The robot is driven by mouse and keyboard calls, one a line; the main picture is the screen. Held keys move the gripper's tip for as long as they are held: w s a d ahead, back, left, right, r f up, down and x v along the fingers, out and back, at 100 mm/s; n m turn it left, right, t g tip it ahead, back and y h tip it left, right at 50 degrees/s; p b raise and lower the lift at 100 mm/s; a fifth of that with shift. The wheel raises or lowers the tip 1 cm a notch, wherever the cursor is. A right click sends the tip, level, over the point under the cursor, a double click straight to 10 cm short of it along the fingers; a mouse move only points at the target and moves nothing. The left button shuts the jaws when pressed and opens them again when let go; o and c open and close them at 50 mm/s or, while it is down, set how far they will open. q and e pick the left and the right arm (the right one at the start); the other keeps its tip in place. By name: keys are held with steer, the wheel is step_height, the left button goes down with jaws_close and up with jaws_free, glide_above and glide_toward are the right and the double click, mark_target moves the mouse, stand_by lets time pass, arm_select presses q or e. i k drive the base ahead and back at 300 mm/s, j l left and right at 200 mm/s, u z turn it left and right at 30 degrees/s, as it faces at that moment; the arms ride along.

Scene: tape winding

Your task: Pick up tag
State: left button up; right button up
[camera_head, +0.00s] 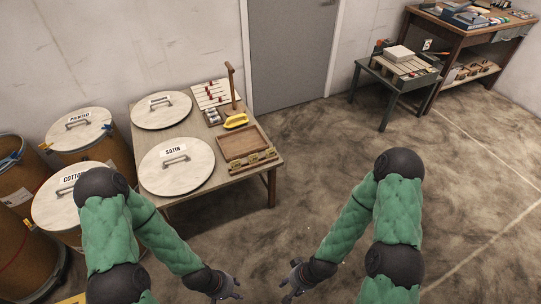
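I cannot single out one tag for certain. A pale board with small red pieces (209,94) stands at the back of the wooden table (225,186). A shallow wooden tray (243,142) lies at the table's right side, with small brass-coloured pieces (253,160) along its front. Labels reading PRINTED, COTTON and SATIN lie on round lids. My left gripper (234,289) and my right gripper (287,284) hang low over the floor in front of the table, apart from everything. Both look open and empty, with fingers spread.
Round lids (177,178) with handles lie on the table; lidded drums (90,138) stand to its left. A yellow-handled tool (236,121) and a wooden post (231,80) are on the table. A green side table (386,84) and workbench (467,45) stand back right. Open floor lies between.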

mark_target(254, 158)
steer(key=i+z, duration=0.5)
steer(key=i+j+z, duration=0.35)
steer(key=i+z, duration=0.15)
steer(key=i, duration=0.05)
